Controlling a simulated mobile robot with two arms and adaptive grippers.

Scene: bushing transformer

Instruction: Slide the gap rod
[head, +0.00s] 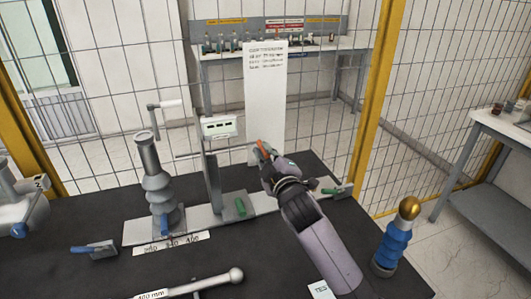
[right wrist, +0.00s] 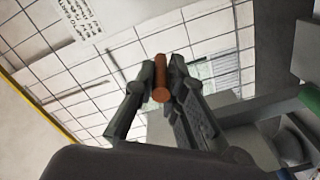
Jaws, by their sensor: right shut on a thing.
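An orange-brown rod (head: 262,148), which I take to be the gap rod, is between the fingers of my right gripper (head: 266,160). In the right wrist view the rod (right wrist: 161,78) shows its round end towards the camera, with a finger of the right gripper (right wrist: 162,85) against each side. The gripper is shut on it, above the table and to the right of the grey post with a white display box (head: 220,127). The gripper hides part of what lies behind it. My left gripper is not in view.
A grey ribbed bushing (head: 158,190) with a crank on top stands on a pale base plate (head: 140,232) on the dark table. A blue bushing with a gold top (head: 392,245) stands at right. A wire fence is behind.

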